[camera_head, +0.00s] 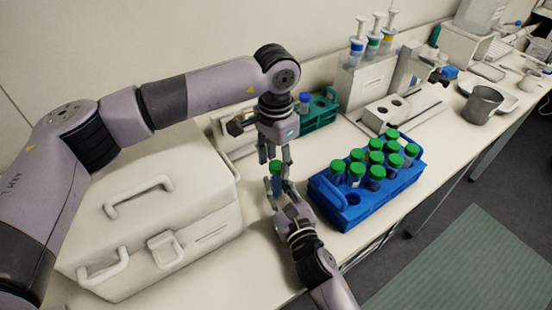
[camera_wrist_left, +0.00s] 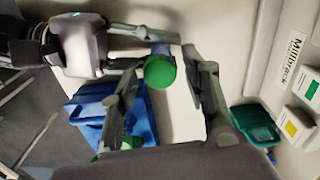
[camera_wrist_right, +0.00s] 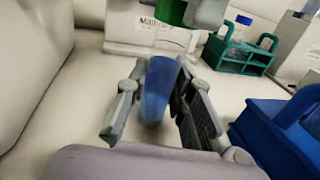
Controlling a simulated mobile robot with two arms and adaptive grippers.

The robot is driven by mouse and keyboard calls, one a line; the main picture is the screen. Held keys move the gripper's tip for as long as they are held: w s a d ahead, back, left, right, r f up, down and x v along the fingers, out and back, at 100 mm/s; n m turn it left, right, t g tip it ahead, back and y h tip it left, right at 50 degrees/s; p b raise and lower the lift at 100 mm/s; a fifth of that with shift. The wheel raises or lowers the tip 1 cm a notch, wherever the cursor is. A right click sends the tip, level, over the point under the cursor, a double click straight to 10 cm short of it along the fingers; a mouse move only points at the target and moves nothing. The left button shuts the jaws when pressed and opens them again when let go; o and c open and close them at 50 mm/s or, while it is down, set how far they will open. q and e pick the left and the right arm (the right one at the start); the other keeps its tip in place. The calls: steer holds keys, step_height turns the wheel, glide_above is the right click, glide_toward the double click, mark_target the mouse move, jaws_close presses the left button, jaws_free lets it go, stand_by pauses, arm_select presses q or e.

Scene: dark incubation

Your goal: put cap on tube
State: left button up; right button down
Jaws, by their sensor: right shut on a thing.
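A tube with blue contents (camera_head: 276,184) stands upright in my right gripper (camera_head: 283,190), whose fingers are shut on its body; the right wrist view shows the tube (camera_wrist_right: 158,88) between the fingers.
A blue rack (camera_head: 345,215) with several green-capped tubes stands right of the grippers. A teal rack (camera_head: 320,120) with a blue-capped bottle (camera_head: 305,98) is behind. A large white case (camera_head: 150,225) is close on the left. A pipette stand (camera_head: 365,80) and grey beaker (camera_head: 482,104) are farther back.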

arm_select(q)
steer(key=shift+o, duration=0.3)
steer(key=shift+r, duration=2.25)
steer(key=shift+c, duration=0.5)
